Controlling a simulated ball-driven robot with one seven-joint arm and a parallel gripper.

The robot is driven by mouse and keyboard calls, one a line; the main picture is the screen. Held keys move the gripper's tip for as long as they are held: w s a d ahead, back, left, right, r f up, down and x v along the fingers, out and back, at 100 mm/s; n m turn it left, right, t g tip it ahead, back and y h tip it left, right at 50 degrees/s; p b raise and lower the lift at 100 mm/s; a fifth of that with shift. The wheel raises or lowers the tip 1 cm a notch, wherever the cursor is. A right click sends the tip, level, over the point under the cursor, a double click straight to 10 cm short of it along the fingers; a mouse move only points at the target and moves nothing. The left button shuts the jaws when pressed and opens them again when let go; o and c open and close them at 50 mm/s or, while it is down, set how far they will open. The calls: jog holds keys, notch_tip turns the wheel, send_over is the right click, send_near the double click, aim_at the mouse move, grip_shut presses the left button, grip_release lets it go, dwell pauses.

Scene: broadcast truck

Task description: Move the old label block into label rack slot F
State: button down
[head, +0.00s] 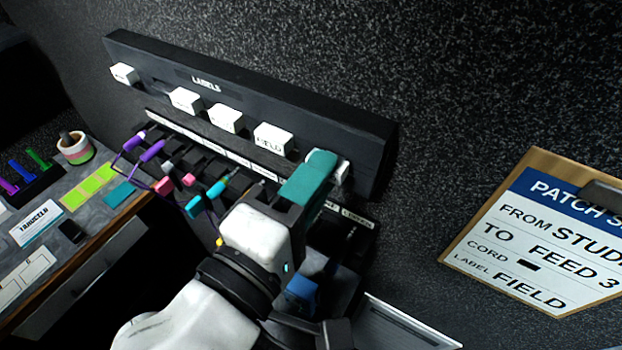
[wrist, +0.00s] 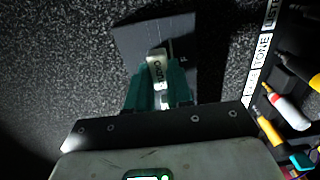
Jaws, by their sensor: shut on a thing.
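My gripper (head: 318,165) has teal fingers and is at the right end of the dark label rack (head: 365,135) in the head view. It is shut on a white label block (head: 342,172), mostly hidden behind the fingers there. In the wrist view the held block (wrist: 157,70) stands between the teal fingertips (wrist: 160,88), with dark lettering too small to read surely. The grey rack end (wrist: 135,38) is right behind it. I cannot tell whether the block is seated in a slot. Several other white blocks, including one marked FIELD (head: 272,140), sit along the rack to the left.
Below the rack is a patch strip with purple (head: 152,150), pink and cyan plugs and cords. A clipboard (head: 545,230) reading "LABEL FIELD" is on the right. A desk with a tape roll (head: 75,147) and pens is at left. The wall above the rack is clear.

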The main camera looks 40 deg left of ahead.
jog(key=shift+w, duration=0.25)
jog(key=c, duration=0.9)
grip_release()
jog(key=shift+c, duration=0.2)
jog(key=shift+s, duration=0.1)
jog(key=b+v, duration=0.2)
jog(key=v, duration=0.8)
jog(key=shift+s, duration=0.3)
